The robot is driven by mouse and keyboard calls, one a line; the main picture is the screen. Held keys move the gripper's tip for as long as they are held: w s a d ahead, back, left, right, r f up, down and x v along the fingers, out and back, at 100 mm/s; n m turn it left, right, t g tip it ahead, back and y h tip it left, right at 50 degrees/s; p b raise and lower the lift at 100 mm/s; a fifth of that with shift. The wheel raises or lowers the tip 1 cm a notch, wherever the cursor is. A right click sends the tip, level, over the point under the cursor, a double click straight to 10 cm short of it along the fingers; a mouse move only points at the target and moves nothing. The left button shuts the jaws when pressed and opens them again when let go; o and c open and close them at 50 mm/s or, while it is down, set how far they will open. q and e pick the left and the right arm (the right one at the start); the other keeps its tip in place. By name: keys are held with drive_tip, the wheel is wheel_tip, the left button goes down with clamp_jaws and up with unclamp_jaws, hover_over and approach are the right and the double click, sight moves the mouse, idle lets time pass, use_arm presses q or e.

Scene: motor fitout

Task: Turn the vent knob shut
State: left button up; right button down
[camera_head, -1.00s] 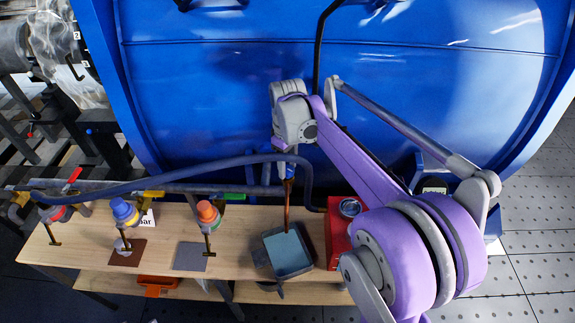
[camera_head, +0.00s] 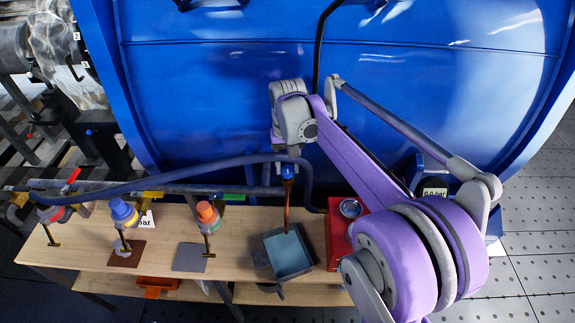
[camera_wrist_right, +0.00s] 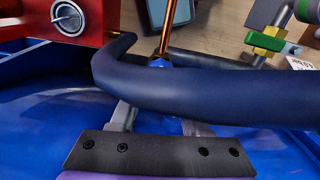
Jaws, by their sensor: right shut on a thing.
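The vent knob, a small blue piece at the top of a copper-coloured pipe, shows in the head view (camera_head: 288,171) and, partly, in the right wrist view (camera_wrist_right: 158,62). My right gripper (camera_head: 287,164) reaches down to it from above and is shut on it. In the right wrist view a thick dark blue hose crosses in front of the fingers (camera_wrist_right: 158,70) and hides much of the grip. The knob's angle cannot be made out. My left gripper is not in view.
The blue hose (camera_head: 120,188) runs close beside my right gripper. The big blue tank (camera_head: 250,85) stands behind. On the wooden bench (camera_head: 85,250) are a grey tray (camera_head: 312,258) under the pipe, a red box (camera_head: 337,232) and coloured valves.

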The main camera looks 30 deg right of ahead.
sight(287, 170)
drive_tip(key=shift+m, duration=0.7)
drive_tip(key=shift+c, duration=1.9)
unclamp_jaws()
wheel_tip(287, 170, up, 11)
drive_tip(key=shift+p, duration=0.3)
drive_tip(key=shift+f, duration=0.1)
drive_tip(key=s+a+f+n+t, duration=0.2)
drive_tip(key=s+a+f, duration=0.3)
drive_tip(key=s+f, duration=0.3)
drive_tip(key=s+a+f+n+t, duration=0.3)
drive_tip(key=s+a+f, duration=0.3)
drive_tip(key=s, duration=0.5)
wheel_tip(287, 170, down, 2)
drive_tip(key=shift+s+f+n+t, duration=0.3)
drive_tip(key=shift+s+n, duration=0.1)
drive_tip(key=shift+n, duration=0.4)
